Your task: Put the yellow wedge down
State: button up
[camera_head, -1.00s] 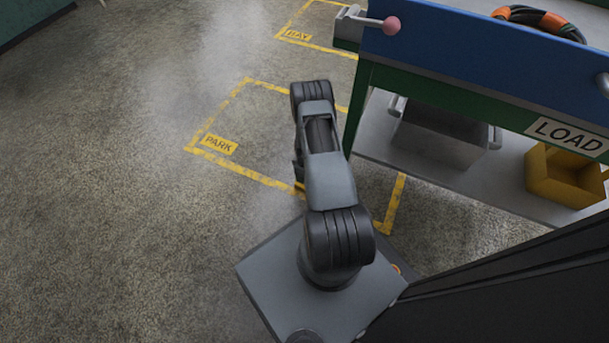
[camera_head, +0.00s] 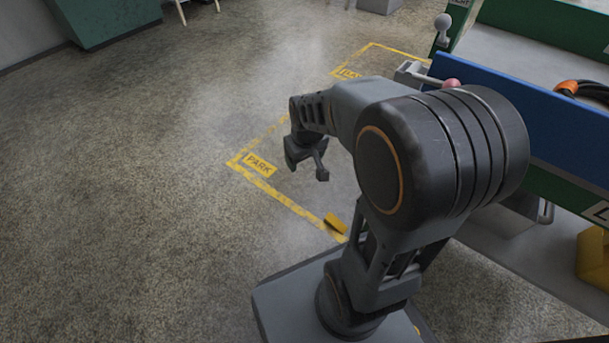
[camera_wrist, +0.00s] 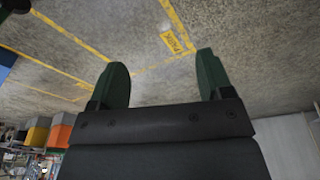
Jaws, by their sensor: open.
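The yellow wedge (camera_head: 335,223) lies on the concrete floor at the near corner of the yellow floor line, left of my arm in the head view. My gripper (camera_head: 307,168) is raised above the floor, beyond the wedge and apart from it. In the wrist view my gripper (camera_wrist: 163,62) shows two dark green fingers spread wide with nothing between them. I cannot pick out the wedge in the wrist view.
A yellow-lined bay with a PARK label (camera_head: 260,165) is marked on the floor. The blue-edged bench (camera_head: 560,125) stands at right, with a pink-knobbed lever (camera_head: 450,84) and an orange-black hose (camera_head: 585,88). Open floor lies to the left.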

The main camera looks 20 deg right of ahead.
jog(key=s+a+r+m, duration=0.1)
jog(key=s+a+r, duration=0.3)
jog(key=s, duration=0.5)
jog(key=shift+a+r+t, duration=0.15)
jog(key=shift+r+t, duration=0.15)
jog(key=shift+r, duration=0.15)
